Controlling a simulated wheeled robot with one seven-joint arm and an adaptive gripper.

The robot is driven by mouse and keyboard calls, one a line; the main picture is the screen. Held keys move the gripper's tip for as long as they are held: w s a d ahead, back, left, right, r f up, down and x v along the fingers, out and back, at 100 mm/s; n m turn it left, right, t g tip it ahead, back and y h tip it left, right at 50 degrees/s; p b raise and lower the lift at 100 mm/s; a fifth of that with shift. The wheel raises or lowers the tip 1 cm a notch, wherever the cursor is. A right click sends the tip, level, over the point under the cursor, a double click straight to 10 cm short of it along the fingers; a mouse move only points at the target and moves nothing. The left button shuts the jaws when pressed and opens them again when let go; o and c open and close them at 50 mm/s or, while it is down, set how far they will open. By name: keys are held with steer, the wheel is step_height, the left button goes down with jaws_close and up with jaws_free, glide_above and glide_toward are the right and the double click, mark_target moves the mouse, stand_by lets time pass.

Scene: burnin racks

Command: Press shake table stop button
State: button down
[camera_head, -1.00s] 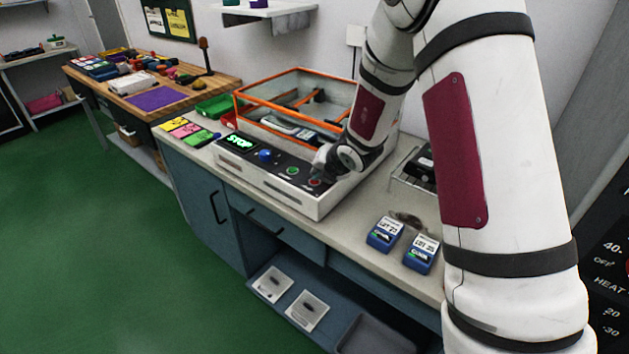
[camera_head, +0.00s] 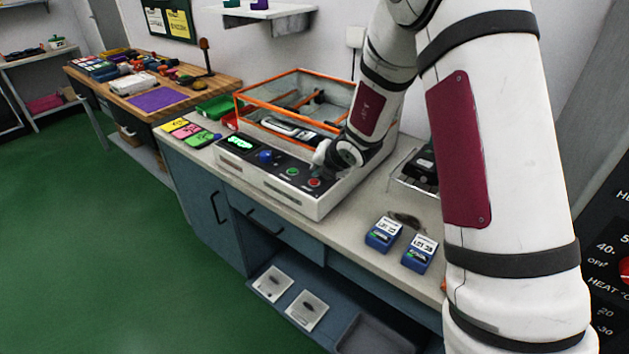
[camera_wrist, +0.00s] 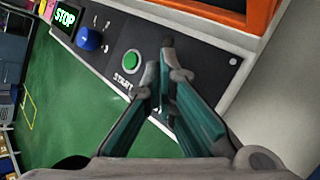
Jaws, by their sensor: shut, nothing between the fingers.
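The shake table (camera_head: 270,182) stands on the bench, with a black control panel along its front. The panel has a green display (camera_head: 240,142), a blue knob (camera_head: 266,156), a green button (camera_head: 292,171) and a red button (camera_head: 314,182). In the wrist view the display (camera_wrist: 65,17) reads STOP, and the green button (camera_wrist: 132,61) is marked START. My gripper (camera_wrist: 165,70) is shut and empty, over the panel just right of the green button. In the wrist view its fingers hide the red button. I cannot tell whether the fingertips touch the panel.
An orange-framed clear enclosure (camera_head: 300,72) rises behind the panel. Two blue labelled devices (camera_head: 384,233) sit on the bench to the right. Colored cards (camera_head: 190,131) and red and green bins (camera_head: 215,105) lie to the left. The green floor in front is clear.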

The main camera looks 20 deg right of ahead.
mark_target(318, 180)
steer(key=shift+r+p, duration=1.75)
steer(key=shift+r, duration=0.8)
